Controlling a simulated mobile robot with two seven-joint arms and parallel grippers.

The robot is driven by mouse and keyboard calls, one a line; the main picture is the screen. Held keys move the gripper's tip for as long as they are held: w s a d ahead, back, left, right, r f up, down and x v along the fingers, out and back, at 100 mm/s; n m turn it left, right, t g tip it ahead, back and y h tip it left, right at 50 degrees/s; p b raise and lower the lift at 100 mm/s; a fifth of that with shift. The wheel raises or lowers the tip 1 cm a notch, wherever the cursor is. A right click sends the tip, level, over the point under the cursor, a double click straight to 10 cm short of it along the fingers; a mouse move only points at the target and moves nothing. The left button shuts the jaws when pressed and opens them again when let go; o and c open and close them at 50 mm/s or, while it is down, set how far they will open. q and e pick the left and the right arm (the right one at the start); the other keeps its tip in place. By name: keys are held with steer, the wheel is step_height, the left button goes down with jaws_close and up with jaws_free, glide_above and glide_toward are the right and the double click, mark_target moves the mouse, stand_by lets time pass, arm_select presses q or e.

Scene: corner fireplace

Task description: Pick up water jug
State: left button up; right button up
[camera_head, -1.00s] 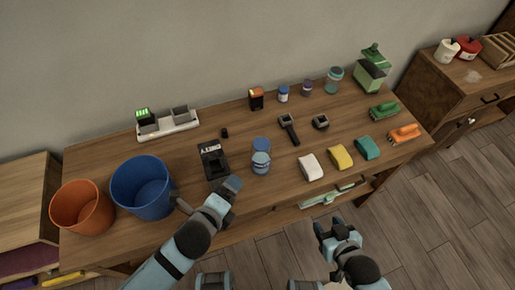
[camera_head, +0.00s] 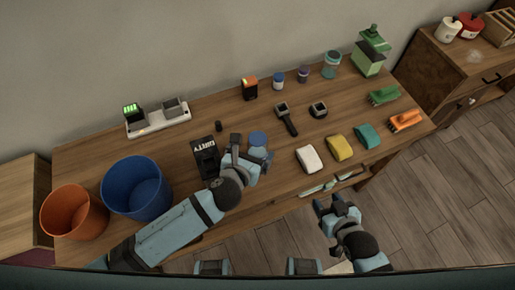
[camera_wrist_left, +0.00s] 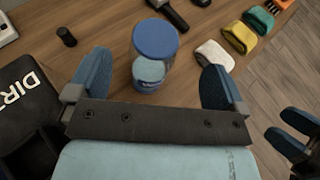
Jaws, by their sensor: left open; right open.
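A clear container with a round blue lid, which looks like the water jug (camera_head: 258,138), stands upright on the wooden table. It also shows in the left wrist view (camera_wrist_left: 155,40), with a smaller light-blue round part or jar (camera_wrist_left: 149,70) at its near side; I cannot tell if this belongs to it. My left gripper (camera_head: 247,152) is open right at the container and partly covers it. In the left wrist view, its two fingers (camera_wrist_left: 153,82) are spread to either side, with the container just ahead between them. My right gripper (camera_head: 336,208) is open and empty beyond the table's front edge.
A black "DIRTY" tray (camera_head: 206,165) lies left of the container. A blue bucket (camera_head: 136,188) and an orange bucket (camera_head: 73,212) stand at the left. A white sponge (camera_head: 309,159), a yellow sponge (camera_head: 339,148) and a black handheld tool (camera_head: 286,119) lie to the right.

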mark_target(255, 142)
arm_select(q)
steer(key=shift+w+d+f, duration=0.2)
steer(key=shift+w+f, duration=0.1)
steer(key=shift+w, duration=0.3)
steer(key=shift+a+x, duration=0.2)
steer(key=shift+x, duration=2.15)
steer(key=shift+w, duration=0.1)
steer(key=c, duration=1.4)
steer(key=shift+r, duration=0.1)
